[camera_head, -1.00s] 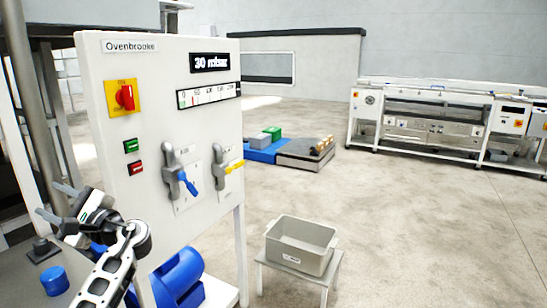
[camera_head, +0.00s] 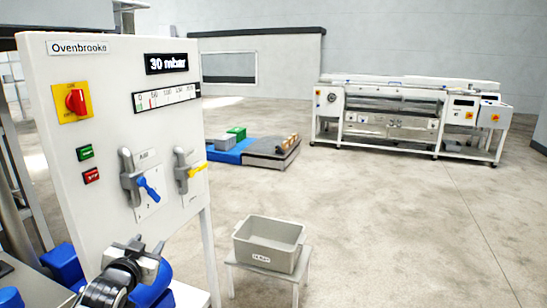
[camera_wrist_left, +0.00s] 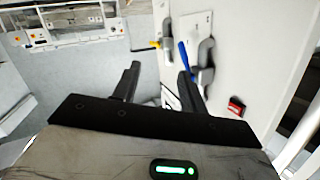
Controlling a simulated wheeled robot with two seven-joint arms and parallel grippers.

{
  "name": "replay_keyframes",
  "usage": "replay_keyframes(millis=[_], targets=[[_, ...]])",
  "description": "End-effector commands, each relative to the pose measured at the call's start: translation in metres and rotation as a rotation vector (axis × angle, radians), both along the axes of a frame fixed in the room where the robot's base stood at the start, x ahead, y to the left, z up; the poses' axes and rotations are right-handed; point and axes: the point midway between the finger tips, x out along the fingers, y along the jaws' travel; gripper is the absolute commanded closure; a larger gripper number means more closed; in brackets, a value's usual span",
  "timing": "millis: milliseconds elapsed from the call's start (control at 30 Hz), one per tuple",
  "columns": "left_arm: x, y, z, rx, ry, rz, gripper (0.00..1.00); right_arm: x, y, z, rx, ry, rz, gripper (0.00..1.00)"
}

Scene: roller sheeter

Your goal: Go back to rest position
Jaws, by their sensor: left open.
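My left gripper (camera_head: 135,243) is low in the head view, in front of the lower part of the white control panel (camera_head: 110,160). In the left wrist view its two dark fingers (camera_wrist_left: 158,78) stand apart with nothing between them. Beyond them show a blue-handled lever (camera_wrist_left: 184,60) and a red button (camera_wrist_left: 236,106) on the panel. The blue lever (camera_head: 148,188) and a yellow lever (camera_head: 196,170) also show in the head view. My right gripper is in neither current view.
A grey bin (camera_head: 268,240) sits on a small stand right of the panel. Blue machine parts (camera_head: 62,262) lie low at the left. A blue pallet (camera_head: 228,153) and a long white machine (camera_head: 405,118) stand farther back. The floor at right is clear.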

Motion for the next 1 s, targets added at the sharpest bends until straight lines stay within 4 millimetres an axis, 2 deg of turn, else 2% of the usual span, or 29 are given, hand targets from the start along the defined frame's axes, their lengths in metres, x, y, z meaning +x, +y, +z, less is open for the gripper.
replay_keyframes(millis=[33,167,267,300,433,500,600,700,767,1000], targets=[[-0.016,-0.012,-0.023,-0.008,0.034,-0.018,0.57,0.0,0.0,0.0,0.0,0.0,0.0,0.57],[-0.065,-0.043,-0.078,-0.039,0.12,-0.065,0.57,0.0,0.0,0.0,0.0,-0.001,0.0,0.57],[-0.118,-0.071,-0.12,-0.076,0.201,-0.102,0.57,0.0,0.0,0.0,0.0,-0.001,0.0,0.57],[-0.142,-0.082,-0.136,-0.096,0.235,-0.116,0.57,0.0,0.0,0.0,0.0,-0.001,0.0,0.57],[-0.222,-0.116,-0.172,-0.165,0.343,-0.15,0.57,0.001,0.0,0.001,0.0,-0.002,0.0,0.57],[-0.261,-0.13,-0.183,-0.201,0.392,-0.159,0.57,0.001,0.0,0.001,0.0,-0.002,0.0,0.57],[-0.303,-0.144,-0.19,-0.243,0.447,-0.164,0.57,0.001,0.0,0.001,0.001,-0.003,0.0,0.57],[-0.328,-0.152,-0.192,-0.269,0.479,-0.165,0.57,0.001,0.0,0.001,0.0,-0.003,-0.001,0.57],[-0.336,-0.155,-0.192,-0.278,0.489,-0.164,0.57,0.001,0.0,0.001,0.0,-0.003,-0.001,0.57],[-0.339,-0.156,-0.193,-0.282,0.495,-0.165,0.57,0.001,0.0,0.001,0.0,-0.003,-0.001,0.57]])
